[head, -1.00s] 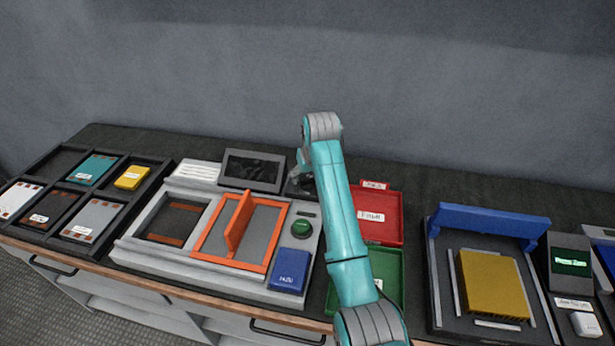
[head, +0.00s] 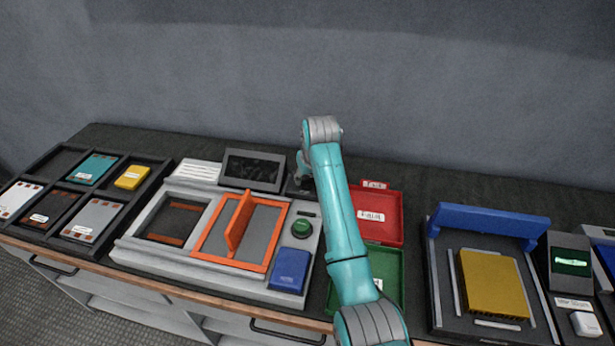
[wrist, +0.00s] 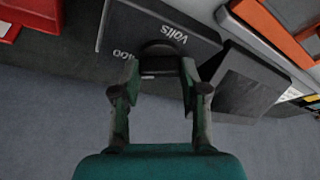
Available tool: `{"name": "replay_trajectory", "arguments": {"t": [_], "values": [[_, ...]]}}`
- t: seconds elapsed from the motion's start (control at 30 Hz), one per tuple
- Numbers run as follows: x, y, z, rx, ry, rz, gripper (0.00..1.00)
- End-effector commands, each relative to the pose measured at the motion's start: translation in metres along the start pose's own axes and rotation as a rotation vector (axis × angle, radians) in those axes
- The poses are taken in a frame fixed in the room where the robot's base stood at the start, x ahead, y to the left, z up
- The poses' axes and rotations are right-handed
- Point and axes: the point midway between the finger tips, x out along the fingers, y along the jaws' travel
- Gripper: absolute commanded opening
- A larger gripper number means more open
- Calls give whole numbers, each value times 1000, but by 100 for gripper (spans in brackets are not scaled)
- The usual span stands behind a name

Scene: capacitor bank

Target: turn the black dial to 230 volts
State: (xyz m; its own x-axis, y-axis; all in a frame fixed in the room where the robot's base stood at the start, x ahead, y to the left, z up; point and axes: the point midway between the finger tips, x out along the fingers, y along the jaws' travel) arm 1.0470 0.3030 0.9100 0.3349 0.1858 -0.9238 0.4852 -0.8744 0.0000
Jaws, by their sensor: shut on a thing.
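In the wrist view the black dial (wrist: 160,49) stands on a dark panel (wrist: 208,45) with the white word "Volts" and a second label that I cannot read for certain. My gripper (wrist: 158,67) has one finger on each side of the dial and is shut on it. The dial's pointer and setting cannot be made out. In the head view my arm hides the dial, and the gripper is mostly hidden behind the arm's upper end.
A dark-screened box (head: 253,170) stands left of my gripper. The grey fixture with an orange frame (head: 267,232), green button (head: 302,229) and blue block (head: 290,270) lies nearer. A red tray (head: 392,216) and green tray (head: 388,265) lie beside my arm.

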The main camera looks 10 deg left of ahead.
Motion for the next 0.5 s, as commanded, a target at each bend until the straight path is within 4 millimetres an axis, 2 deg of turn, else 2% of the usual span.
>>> {"name": "replay_trajectory", "arguments": {"t": [0.27, 0.5], "values": [[0, 1, 0, -118, -1, -50, 9], [0, 3, 0, -311, -1, -130, 9]]}}
